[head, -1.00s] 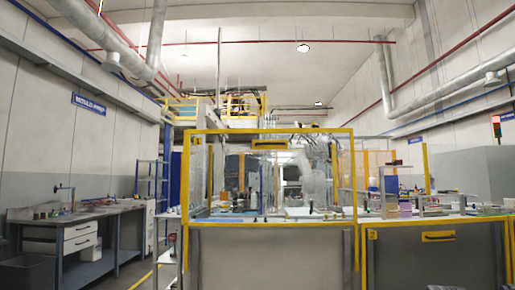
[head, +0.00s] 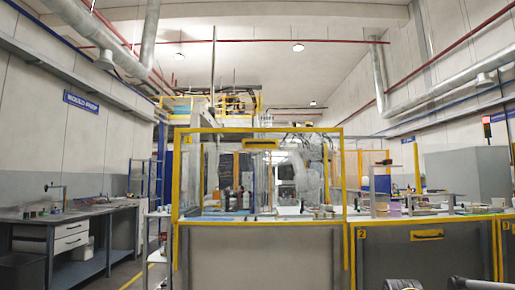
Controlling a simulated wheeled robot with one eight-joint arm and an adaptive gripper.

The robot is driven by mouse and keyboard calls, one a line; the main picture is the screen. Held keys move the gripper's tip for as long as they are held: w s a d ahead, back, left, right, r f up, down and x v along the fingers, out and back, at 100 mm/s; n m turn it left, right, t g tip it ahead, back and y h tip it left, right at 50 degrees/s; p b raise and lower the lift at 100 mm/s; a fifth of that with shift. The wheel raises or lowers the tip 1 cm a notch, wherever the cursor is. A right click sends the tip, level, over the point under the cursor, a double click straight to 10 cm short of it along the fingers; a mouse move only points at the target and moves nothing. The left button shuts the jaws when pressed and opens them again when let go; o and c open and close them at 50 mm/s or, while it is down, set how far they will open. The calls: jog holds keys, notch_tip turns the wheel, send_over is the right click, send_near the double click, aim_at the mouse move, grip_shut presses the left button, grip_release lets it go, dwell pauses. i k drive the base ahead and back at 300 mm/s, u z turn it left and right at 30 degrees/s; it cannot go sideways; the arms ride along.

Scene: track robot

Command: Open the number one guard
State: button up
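A tall clear guard (head: 225,180) with a yellow frame stands straight ahead in the head view. A yellow handle (head: 261,145) sits at its top middle. Dark and grey parts at the bottom right edge appear to be mine. I cannot make out the fingertips or what they hold.
A workbench (head: 60,214) with drawers runs along the left wall. A blue ladder-like rack (head: 139,178) and a narrow shelf unit stand between it and the guard. A number 3 panel begins at the right edge. Floor with a yellow line shows at lower left.

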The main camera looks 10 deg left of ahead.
aim_at(247, 143)
jog(key=i, duration=0.9)
jog(key=z, duration=0.05)
